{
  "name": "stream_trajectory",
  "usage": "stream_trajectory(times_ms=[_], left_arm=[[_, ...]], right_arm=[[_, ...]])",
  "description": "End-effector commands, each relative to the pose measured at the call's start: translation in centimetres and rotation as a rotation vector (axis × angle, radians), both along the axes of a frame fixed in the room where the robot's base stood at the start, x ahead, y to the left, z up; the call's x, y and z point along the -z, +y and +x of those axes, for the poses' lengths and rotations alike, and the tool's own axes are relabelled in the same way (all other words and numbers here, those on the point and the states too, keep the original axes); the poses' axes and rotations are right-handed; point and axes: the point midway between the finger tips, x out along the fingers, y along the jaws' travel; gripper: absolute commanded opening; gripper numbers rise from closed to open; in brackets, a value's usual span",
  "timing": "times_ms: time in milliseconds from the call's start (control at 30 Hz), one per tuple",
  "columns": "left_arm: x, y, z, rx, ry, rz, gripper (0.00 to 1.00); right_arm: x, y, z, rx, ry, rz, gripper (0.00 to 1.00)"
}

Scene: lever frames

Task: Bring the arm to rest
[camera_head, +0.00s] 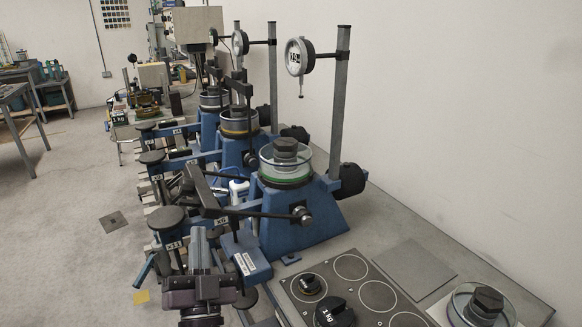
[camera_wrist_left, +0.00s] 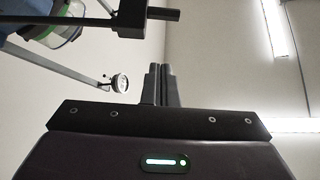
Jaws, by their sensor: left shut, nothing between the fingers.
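My left gripper (camera_head: 198,240) is at the bottom left of the head view, fingers pointing up, beside the lever side of the nearest blue lever frame (camera_head: 300,230). Its fingers (camera_wrist_left: 160,85) are together in the left wrist view with nothing between them. The nearest frame carries a clear round cell (camera_head: 286,165) with a dark weight-like block (camera_head: 285,147) on top. Its dark lever bar (camera_head: 262,211) runs left behind the gripper. I cannot tell whether the gripper touches any part of the frame. My right gripper is not in view.
A dial gauge (camera_head: 299,57) hangs from the near post (camera_head: 339,100). More blue frames (camera_head: 239,130) stand behind. A grey weight board (camera_head: 352,285) with dark weights (camera_head: 334,312) and another round cell (camera_head: 482,305) lie at front right. Floor (camera_head: 70,220) at left is open.

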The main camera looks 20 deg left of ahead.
Motion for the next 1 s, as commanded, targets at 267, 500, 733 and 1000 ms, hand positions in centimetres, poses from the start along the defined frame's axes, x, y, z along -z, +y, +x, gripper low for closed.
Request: stream_trajectory(times_ms=[267, 500, 733, 1000], left_arm=[[2.0, -0.8, 1.9, 0.107, 0.124, -0.097, 0.00], [10.0, -5.1, 4.7, 0.373, 0.569, -0.398, 0.00], [17.8, -9.3, 1.3, 0.460, 1.058, -0.652, 0.00], [22.2, -10.8, -4.5, 0.381, 1.434, -0.797, 0.00]], right_arm=[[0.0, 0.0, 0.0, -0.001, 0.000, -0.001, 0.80], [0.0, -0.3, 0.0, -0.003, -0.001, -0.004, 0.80], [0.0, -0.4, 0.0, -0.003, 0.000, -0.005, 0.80], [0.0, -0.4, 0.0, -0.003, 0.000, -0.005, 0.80]])
